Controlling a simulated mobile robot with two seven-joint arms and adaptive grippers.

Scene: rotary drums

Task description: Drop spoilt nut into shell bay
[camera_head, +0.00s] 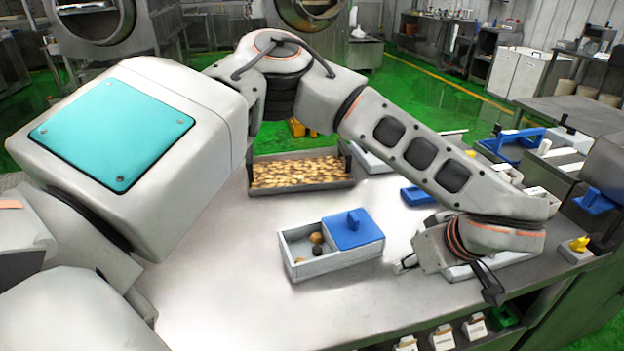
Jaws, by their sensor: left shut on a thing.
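A small grey two-bay box (330,262) stands on the steel table. Its left bay is open and holds a few brown nuts, one lighter (316,238) and one darker. A blue lid (352,229) with a raised grip covers its right bay. No label tells which bay is for shells. My left gripper (403,266) is low over the table, just right of the box and apart from it. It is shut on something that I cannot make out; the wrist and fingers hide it. I cannot pick out the spoilt nut for sure. My right gripper is out of view.
A tray of tan pieces (300,172) stands behind the box. A pale tray (492,263) lies partly under my wrist. A yellow-knobbed block (577,250) is near the right edge. The table left and in front of the box is clear.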

